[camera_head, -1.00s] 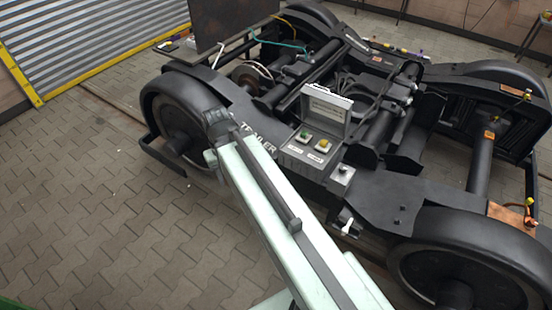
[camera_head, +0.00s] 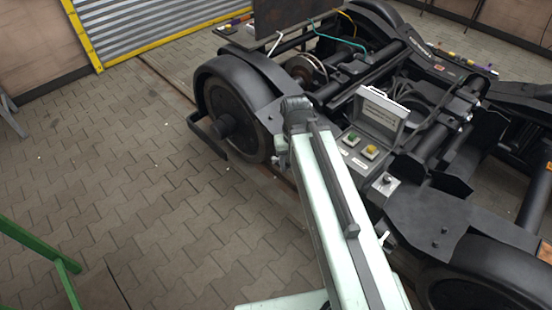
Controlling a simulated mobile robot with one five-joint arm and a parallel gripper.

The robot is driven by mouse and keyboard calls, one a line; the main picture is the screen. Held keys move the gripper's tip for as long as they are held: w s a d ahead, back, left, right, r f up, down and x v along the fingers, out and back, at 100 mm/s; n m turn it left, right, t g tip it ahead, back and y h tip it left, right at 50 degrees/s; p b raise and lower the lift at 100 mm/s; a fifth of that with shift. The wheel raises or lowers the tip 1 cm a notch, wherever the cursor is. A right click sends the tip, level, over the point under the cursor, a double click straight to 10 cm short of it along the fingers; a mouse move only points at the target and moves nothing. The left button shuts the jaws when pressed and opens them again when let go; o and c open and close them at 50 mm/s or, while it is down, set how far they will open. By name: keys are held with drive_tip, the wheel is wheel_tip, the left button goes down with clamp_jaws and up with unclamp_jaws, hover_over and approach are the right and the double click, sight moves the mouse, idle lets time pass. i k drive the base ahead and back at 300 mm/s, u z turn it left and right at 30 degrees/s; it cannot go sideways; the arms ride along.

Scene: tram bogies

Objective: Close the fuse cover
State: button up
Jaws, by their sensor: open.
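The fuse cover (camera_head: 381,113) is a light grey lid with a label on its inner face. It stands raised at the back of a dark control box (camera_head: 352,163) on the bogie's side, so it is open. The box's top has a green button and a yellow button in front of the lid. My arm reaches up from the bottom of the picture to a dark joint, left of the box and apart from the cover in the picture. I cannot make out my gripper or its fingers past this joint.
The bogie's near wheel (camera_head: 232,118) and its black guard rail stand left of the box. A small grey switch box (camera_head: 384,184) sits right of the buttons. A green rail (camera_head: 40,248) is at lower left. The paved floor (camera_head: 120,170) on the left is mostly clear.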

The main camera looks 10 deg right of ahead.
sight(384, 119)
drive_tip(key=u, duration=0.05)
drive_tip(key=k, duration=1.15)
drive_tip(key=z, duration=0.4)
drive_tip(key=i, duration=1.7)
drive_tip(key=u, duration=0.6)
